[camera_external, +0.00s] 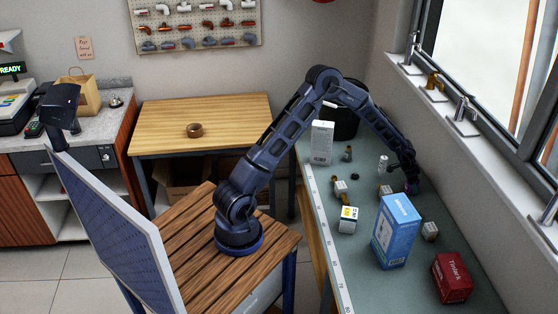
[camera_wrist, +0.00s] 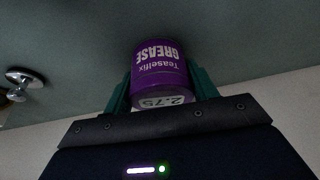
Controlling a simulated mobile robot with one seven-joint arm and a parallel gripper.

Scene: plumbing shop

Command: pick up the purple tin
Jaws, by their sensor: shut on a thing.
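The purple tin (camera_wrist: 160,68), marked "Teaselfix GREASE" with a 2.75 price label, sits between the two green fingers of my gripper (camera_wrist: 158,92) in the wrist view. The fingers are shut on its sides. In the external view my gripper (camera_external: 411,183) is low at the far right side of the green counter, near the window wall. Only a small purple patch of the tin (camera_external: 412,188) shows there, mostly hidden by the gripper. I cannot tell whether the tin touches the counter.
On the counter (camera_external: 400,290) stand a tall blue box (camera_external: 397,232), a red box (camera_external: 452,277), a white and yellow box (camera_external: 348,220), a white box (camera_external: 321,143) and several small fittings. The window sill with taps (camera_external: 465,115) runs along the right. A wooden table (camera_external: 235,112) stands behind.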

